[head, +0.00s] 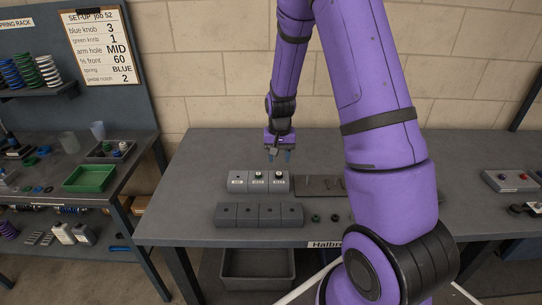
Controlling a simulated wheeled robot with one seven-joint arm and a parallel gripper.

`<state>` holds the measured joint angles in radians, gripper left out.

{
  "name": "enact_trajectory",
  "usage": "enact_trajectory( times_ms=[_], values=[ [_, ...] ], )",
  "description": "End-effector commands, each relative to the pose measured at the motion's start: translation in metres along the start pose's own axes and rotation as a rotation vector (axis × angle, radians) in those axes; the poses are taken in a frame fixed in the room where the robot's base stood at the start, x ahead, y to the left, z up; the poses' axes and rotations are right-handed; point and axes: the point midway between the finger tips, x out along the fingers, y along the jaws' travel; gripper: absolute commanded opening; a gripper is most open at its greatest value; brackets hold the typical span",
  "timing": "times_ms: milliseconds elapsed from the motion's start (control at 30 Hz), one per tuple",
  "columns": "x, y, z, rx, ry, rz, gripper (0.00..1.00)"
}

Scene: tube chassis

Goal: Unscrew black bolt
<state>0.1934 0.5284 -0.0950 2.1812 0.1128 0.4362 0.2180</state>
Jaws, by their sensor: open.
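My gripper (279,156) is open and empty. It points down over the back row of grey blocks on the table, a little above and behind the block at the right end of three labelled ones. The middle labelled block (259,185) and the right labelled block (279,186) each carry a small upright fitting with a pale base and dark top. The left labelled block (238,186) has only a dark spot on top. The labels are too small to read, and I cannot tell which fitting is the black bolt.
A front row of grey blocks (258,216) has dark holes. Small dark rings (315,218) lie to its right. A flat dark plate (305,183) adjoins the labelled blocks. A green tray (88,179) is on the left bench. My arm hides part of the table's right side.

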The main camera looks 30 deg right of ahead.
Motion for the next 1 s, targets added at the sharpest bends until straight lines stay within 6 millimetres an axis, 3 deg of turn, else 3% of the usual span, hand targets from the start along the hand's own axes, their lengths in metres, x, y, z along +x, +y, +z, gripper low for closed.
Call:
enact_trajectory(
  times_ms=[600, 867, 1000],
  values=[
    [0.054, 0.0, 0.001, -0.002, -0.002, 0.0, 0.43],
    [0.066, 0.0, 0.0, 0.003, -0.001, 0.0, 0.43],
    [0.067, -0.001, 0.001, 0.14, 0.0, 0.001, 0.43]
  ],
)
